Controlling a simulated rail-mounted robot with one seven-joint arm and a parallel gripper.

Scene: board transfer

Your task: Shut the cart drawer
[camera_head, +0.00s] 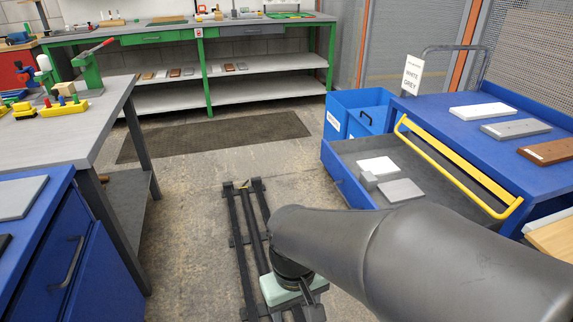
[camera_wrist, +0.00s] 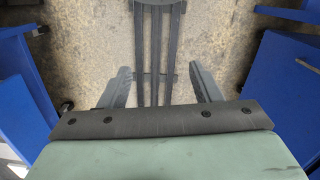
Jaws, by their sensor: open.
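The blue cart (camera_head: 460,115) stands at the right in the head view. Its drawer (camera_head: 345,178) is pulled out toward the left, with a blue front panel and a grey inside. A white board (camera_head: 378,166), a grey board (camera_head: 400,190) and a small grey block (camera_head: 369,181) lie in it. A yellow bar handle (camera_head: 455,163) runs along the cart's near side, above the drawer. My gripper (camera_wrist: 163,85) is open and empty over the floor rails, left of the drawer and apart from it. My arm hides the drawer's near end.
White, grey and brown boards (camera_head: 484,110) lie on the cart top. A blue bin (camera_head: 356,112) stands behind the drawer. A grey table (camera_head: 60,125) and blue cabinet (camera_head: 60,260) stand at the left. Floor between them is clear except for the dark rails (camera_head: 243,235).

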